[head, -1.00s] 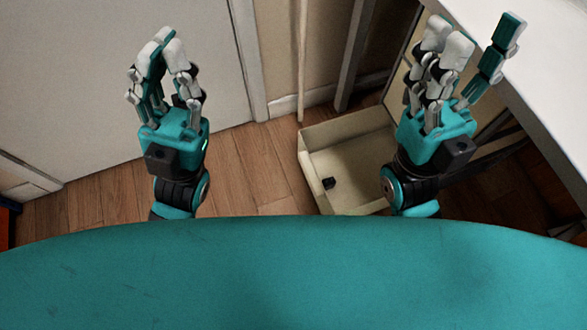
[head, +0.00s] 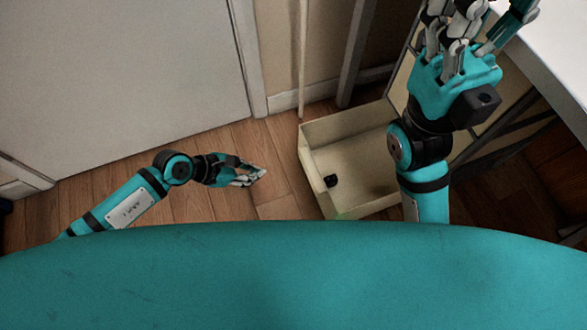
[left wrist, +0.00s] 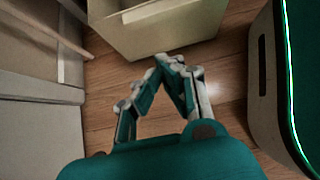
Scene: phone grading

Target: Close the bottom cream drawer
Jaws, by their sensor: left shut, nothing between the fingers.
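The bottom cream drawer (head: 318,185) stands pulled out from the cabinet under the white table, low above the wooden floor. In the left wrist view, the shut fingers (left wrist: 170,66) point toward the cream drawer (left wrist: 165,38). My right gripper (head: 478,18) is raised above the cabinet side, its fingers spread apart with the tips partly cut off by the frame's top. My right arm hides the drawer's right part.
The white tabletop (head: 555,65) overhangs at the right, with dark frame bars below it. A grey door panel (head: 110,80) and wall stand behind. The wooden floor (head: 225,145) left of the drawer is clear.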

